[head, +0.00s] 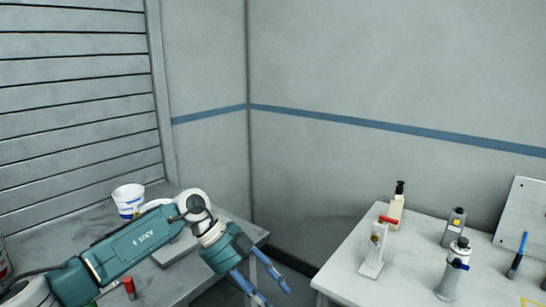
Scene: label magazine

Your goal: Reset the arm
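My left arm, teal with pale joints, comes in from the lower left and reaches across the left table. My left gripper (276,296) points down and to the right at the bottom of the view, over the gap between the two tables. Its two bluish fingers are apart, and I see nothing between them. My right arm and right gripper are not in view.
On the left table (228,218) stand a white tub (128,199) and a small red-topped item (130,288).

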